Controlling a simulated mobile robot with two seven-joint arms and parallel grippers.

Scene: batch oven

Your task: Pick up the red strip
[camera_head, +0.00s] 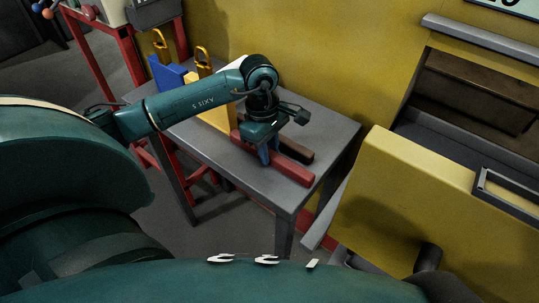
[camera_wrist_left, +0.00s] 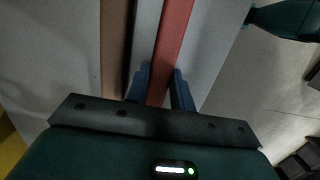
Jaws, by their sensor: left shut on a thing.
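The red strip (camera_head: 290,170) lies along the grey table in the head view, near its front right part. It also shows in the left wrist view (camera_wrist_left: 174,40), running up between the fingers. My left gripper (camera_head: 263,155) is over the strip with its blue fingers pointing down, one on each side of it. In the left wrist view my left gripper (camera_wrist_left: 160,88) is shut on the strip. I cannot tell whether the strip is clear of the table. My right gripper is not in view.
A dark brown strip (camera_head: 297,151) lies beside the red one on the grey table (camera_head: 335,128). Blue (camera_head: 165,75) and yellow (camera_head: 212,115) blocks with golden handles stand at the back left. The open yellow oven door (camera_head: 415,195) is close on the right.

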